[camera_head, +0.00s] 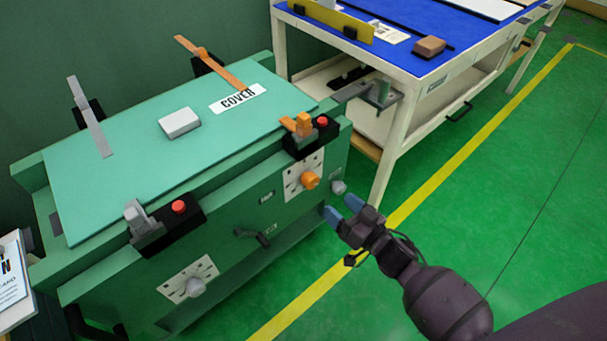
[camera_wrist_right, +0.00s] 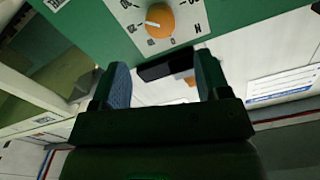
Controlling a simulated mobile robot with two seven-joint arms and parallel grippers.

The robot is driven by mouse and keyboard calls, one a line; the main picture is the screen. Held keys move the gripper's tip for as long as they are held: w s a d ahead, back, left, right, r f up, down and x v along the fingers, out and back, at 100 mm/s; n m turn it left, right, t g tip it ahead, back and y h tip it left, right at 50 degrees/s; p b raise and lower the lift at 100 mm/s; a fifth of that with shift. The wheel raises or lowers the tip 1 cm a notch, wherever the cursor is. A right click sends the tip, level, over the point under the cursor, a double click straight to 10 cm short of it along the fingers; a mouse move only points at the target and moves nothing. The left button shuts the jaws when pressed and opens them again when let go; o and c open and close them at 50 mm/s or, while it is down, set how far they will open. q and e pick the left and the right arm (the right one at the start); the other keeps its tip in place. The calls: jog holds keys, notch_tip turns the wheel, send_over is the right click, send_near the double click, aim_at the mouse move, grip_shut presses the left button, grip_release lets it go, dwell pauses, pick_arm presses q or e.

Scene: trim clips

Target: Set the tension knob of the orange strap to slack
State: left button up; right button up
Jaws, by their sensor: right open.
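The orange strap (camera_head: 205,55) lies over the back right of the green cover, and its orange end (camera_head: 303,124) sits at a black block on the front edge. The orange tension knob (camera_head: 310,180) is on a white dial plate (camera_head: 293,181) on the front panel. In the right wrist view the knob (camera_wrist_right: 160,21) has a white pointer mark toward picture left; the dial lettering is only partly readable. My right gripper (camera_head: 341,209) is open and empty, right of the knob and apart from it. In the wrist view its blue fingertips (camera_wrist_right: 163,78) are below the dial. My left gripper is out of view.
A grey strap (camera_head: 91,122) has its own grey knob (camera_head: 195,287) at lower left. Red buttons (camera_head: 179,207) sit on the black blocks. A blue-topped table (camera_head: 445,62) stands behind; floor right is clear.

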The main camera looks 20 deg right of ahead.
aim_at(314, 183)
jog(key=b+x, duration=0.1)
jog(key=x, duration=0.8)
jog(key=shift+f+b, duration=0.1)
jog(key=shift+b, duration=0.3)
jog(key=shift+w+a, duration=0.25)
jog(key=shift+w, duration=0.4)
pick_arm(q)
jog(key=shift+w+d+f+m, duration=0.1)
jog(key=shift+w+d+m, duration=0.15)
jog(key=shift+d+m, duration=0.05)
pick_arm(e)
jog(key=shift+c, duration=1.1)
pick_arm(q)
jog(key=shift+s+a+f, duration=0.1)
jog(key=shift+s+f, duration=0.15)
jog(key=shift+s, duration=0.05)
pick_arm(e)
jog(key=c, duration=0.7)
